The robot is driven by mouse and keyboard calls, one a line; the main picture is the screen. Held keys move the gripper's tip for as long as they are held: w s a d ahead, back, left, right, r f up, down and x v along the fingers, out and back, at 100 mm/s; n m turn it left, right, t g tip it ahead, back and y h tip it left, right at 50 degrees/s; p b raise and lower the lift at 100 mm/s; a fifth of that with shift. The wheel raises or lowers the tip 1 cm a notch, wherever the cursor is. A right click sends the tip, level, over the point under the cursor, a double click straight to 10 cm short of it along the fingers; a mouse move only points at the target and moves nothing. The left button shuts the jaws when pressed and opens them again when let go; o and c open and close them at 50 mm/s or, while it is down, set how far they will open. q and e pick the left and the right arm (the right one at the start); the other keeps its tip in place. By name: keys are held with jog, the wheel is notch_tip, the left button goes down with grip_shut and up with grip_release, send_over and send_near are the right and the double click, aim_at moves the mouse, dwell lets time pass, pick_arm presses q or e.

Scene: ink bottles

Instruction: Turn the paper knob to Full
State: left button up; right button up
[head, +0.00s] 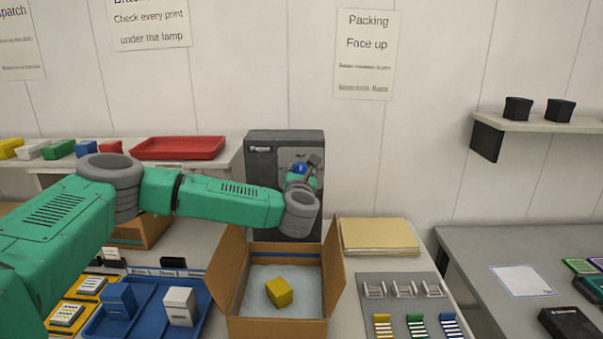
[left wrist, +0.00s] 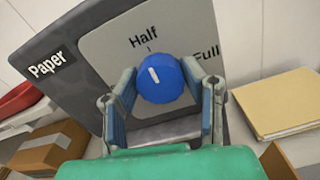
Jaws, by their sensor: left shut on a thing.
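The blue paper knob (left wrist: 168,84) sits on a light plate on the front of a dark grey unit marked "Paper" (left wrist: 82,62). Its white mark points up and slightly left, towards the "Half" label (left wrist: 143,36). The "Full" label (left wrist: 206,54) is to the right, partly hidden by a finger. My left gripper (left wrist: 160,82) has one finger on each side of the knob and is shut on it. In the head view the grey unit (head: 262,165) stands against the wall, with the knob (head: 299,169) partly hidden by my left gripper (head: 303,172). My right gripper is not in view.
An open carton (head: 274,327) with a yellow block (head: 279,291) stands below my left arm. A blue tray (head: 146,320) is left of it; tan folders (head: 380,236) lie right. A red tray (head: 180,148) sits on the back left shelf.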

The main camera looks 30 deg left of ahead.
pick_arm(q)
jog(key=shift+a+f, duration=0.1)
jog(key=shift+a, duration=0.05)
jog(key=shift+d+m+b, duration=0.25)
jog(key=shift+m+b, duration=0.25)
jog(key=shift+m, duration=0.3)
jog(key=shift+m+b, duration=0.55)
jog(key=shift+m, duration=0.65)
jog(key=m, duration=0.2)
jog(key=shift+m+b, duration=0.35)
jog(key=shift+m, duration=0.05)
jog(key=m, duration=0.2)
jog(key=shift+f+m, duration=0.1)
jog(key=shift+m, duration=0.3)
jog(key=m, duration=0.4)
jog(key=shift+f+m, duration=0.2)
jog(key=shift+m, duration=1.9)
jog(key=shift+f, duration=0.1)
